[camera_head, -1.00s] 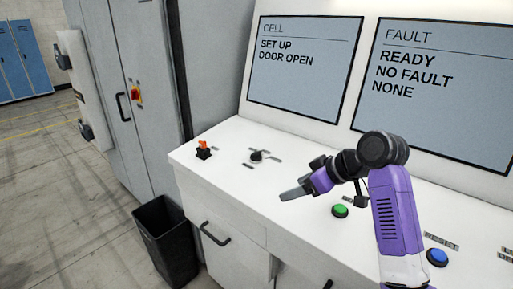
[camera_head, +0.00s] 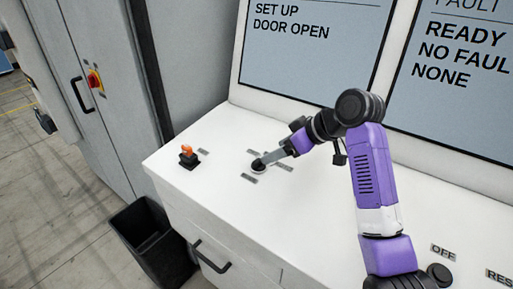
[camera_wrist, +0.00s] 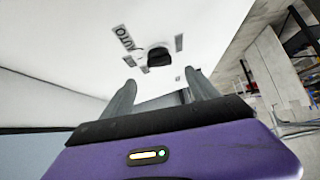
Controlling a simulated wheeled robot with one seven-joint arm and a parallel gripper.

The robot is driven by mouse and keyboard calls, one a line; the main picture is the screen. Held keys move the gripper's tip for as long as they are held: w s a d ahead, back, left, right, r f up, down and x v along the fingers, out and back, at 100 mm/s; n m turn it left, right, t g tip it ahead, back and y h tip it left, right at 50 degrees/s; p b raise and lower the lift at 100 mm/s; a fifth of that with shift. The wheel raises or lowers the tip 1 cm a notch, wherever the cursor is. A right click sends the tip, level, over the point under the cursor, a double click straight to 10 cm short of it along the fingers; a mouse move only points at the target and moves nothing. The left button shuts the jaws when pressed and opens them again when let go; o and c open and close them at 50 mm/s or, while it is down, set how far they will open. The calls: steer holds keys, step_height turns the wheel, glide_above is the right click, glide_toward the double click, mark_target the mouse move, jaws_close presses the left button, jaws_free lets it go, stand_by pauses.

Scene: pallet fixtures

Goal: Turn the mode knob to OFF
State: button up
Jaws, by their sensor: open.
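The mode knob (camera_head: 257,166) is a small black knob on a pale round base, on the white console top. Small label plates stand around it. In the wrist view the knob (camera_wrist: 159,57) lies just beyond my fingertips, with a plate reading AUTO to its left; the other plates cannot be read. My gripper (camera_head: 268,160) reaches the knob from the right in the head view, and its fingers partly overlap the knob's base. In the wrist view my gripper (camera_wrist: 164,80) is open, its two grey fingers apart and nothing between them. Whether a finger touches the knob cannot be told.
An orange-handled switch (camera_head: 188,157) stands on the console left of the knob. The left screen (camera_head: 310,45) reads SET UP, DOOR OPEN; the right screen (camera_head: 455,60) reads READY, NO FAULT, NONE. A black bin (camera_head: 150,243) stands on the floor by the console.

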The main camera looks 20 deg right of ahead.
mark_target(262, 165)
steer(key=p+x, duration=0.2)
steer(key=x, duration=0.5)
steer(key=shift+w+a+f, duration=0.15)
steer(key=shift+w+f, duration=0.05)
steer(key=c, duration=1.4)
steer(key=shift+o, duration=0.2)
